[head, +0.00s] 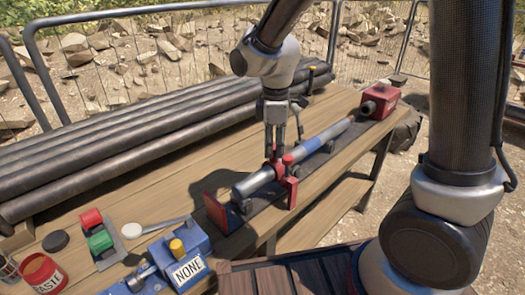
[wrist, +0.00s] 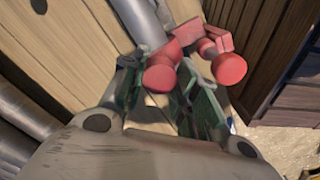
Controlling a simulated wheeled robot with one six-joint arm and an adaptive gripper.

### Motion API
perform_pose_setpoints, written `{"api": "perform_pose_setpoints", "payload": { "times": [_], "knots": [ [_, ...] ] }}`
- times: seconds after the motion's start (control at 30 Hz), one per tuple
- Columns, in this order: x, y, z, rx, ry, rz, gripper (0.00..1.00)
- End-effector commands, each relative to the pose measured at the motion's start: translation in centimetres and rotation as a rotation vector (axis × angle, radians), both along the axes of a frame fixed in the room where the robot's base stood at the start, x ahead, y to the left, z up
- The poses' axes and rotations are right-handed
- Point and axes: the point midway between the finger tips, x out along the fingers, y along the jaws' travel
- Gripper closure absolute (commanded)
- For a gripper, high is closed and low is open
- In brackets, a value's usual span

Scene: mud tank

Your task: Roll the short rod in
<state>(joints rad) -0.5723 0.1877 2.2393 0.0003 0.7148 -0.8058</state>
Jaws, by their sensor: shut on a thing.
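A grey tube with blue bands (head: 310,148) lies along a dark rail on the bench; I cannot tell whether it is the short rod. Its far end narrows toward a red block with a dark round mouth (head: 385,100). A red clamp with round knobs (head: 291,190) sits around the tube's nearer part. My gripper (head: 277,153) points down at this clamp, its fingers closed on a red knob of the clamp. In the wrist view, my gripper (wrist: 160,95) has dark green fingers either side of the red knob (wrist: 160,78); the fingers hide part of it.
A red upright plate (head: 217,213) stands at the rail's near end.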

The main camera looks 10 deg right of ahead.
Motion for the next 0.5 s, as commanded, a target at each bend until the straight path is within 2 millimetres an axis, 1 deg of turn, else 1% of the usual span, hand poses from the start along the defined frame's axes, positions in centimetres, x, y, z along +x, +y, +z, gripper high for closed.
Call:
{"api": "perform_pose_setpoints", "payload": {
  "times": [0.03, 0.2, 0.4, 0.5],
  "knots": [
    [0.9, -1.3, 0.0, 0.000, -0.001, -0.008, 1.00],
    [3.6, -5.4, 0.0, 0.000, -0.001, -0.008, 1.00],
    [6.2, -9.3, 0.0, 0.000, -0.001, -0.006, 1.00],
    [7.2, -10.7, 0.0, 0.000, -0.001, -0.004, 1.00]
  ]
}}
